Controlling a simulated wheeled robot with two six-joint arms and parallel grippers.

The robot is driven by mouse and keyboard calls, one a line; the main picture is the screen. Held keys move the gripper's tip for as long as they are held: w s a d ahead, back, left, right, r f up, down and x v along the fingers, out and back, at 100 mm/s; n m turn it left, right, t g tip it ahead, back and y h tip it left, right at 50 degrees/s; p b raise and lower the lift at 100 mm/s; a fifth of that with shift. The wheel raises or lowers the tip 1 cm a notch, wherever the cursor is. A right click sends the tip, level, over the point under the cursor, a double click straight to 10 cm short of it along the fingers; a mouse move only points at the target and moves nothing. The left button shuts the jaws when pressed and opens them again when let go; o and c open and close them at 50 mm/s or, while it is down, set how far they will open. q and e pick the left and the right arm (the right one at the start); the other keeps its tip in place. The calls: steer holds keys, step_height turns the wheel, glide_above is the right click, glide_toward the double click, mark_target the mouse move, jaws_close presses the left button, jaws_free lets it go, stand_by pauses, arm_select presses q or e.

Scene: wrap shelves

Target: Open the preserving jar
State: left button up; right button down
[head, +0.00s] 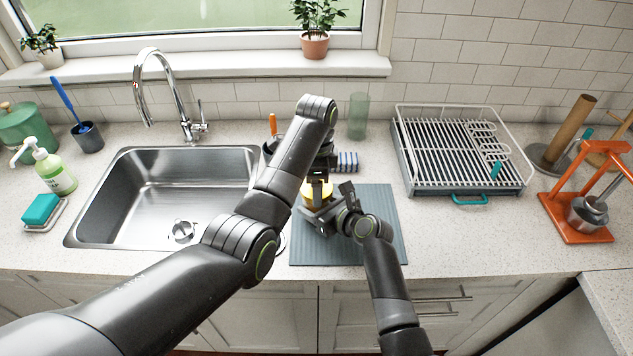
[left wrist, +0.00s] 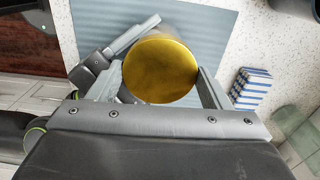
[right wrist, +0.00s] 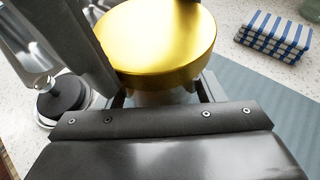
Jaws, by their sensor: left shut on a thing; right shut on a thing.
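The preserving jar has a round gold lid (head: 310,190) and stands on the blue-grey mat (head: 350,250), mostly hidden by my arms in the head view. My left gripper (head: 318,178) comes from above. In the left wrist view its two fingers lie on either side of the gold lid (left wrist: 160,70), shut on it. My right gripper (head: 322,208) comes in low from the front. In the right wrist view its fingers are shut on the pale jar body (right wrist: 165,97), below the lid (right wrist: 165,45). The lid looks level and seated on the jar.
A blue-and-white striped cloth (head: 346,162) lies behind the mat, near a green glass (head: 358,117). The sink (head: 160,210) is left, the dish rack (head: 460,155) right, an orange stand (head: 578,212) far right. A dark round object (right wrist: 62,97) sits beside the jar. The mat's right side is clear.

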arm_select(q)
steer(key=n, duration=1)
steer(key=shift+r+n, duration=0.1)
steer(key=shift+n, duration=0.3)
steer(key=shift+r, duration=0.1)
steer(key=shift+r, duration=1)
steer(key=shift+r, duration=2)
arm_select(e)
steer(key=shift+c, duration=1.3)
jaws_free()
